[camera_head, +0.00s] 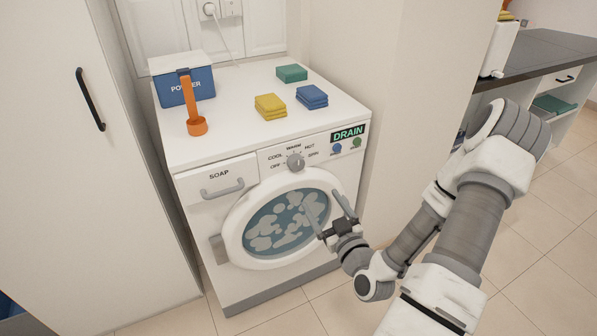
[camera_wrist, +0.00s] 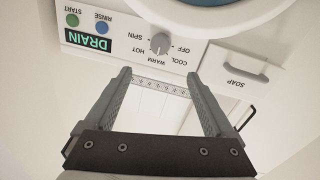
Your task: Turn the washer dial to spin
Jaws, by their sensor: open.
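The white washer (camera_head: 242,292) stands against the wall with its round door shut and foamy water behind the glass. Its grey dial (camera_head: 295,161) sits above the door, ringed by OFF, COOL, WARM, HOT and SPIN. The dial also shows upside down in the wrist view (camera_wrist: 159,43); I cannot tell surely which label it points to. A display (camera_head: 348,133) reads DRAIN. My gripper (camera_head: 321,193) is open and empty, in front of the door and below the dial in the head view. In the wrist view its fingertips (camera_wrist: 158,74) are apart from the dial.
A blue START/RINSE panel button (camera_head: 337,148) and a green one (camera_head: 356,142) sit right of the dial. The soap drawer (camera_head: 218,181) is left. A powder box (camera_head: 184,82), an orange scoop (camera_head: 196,126) and folded cloths (camera_head: 271,106) are on top.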

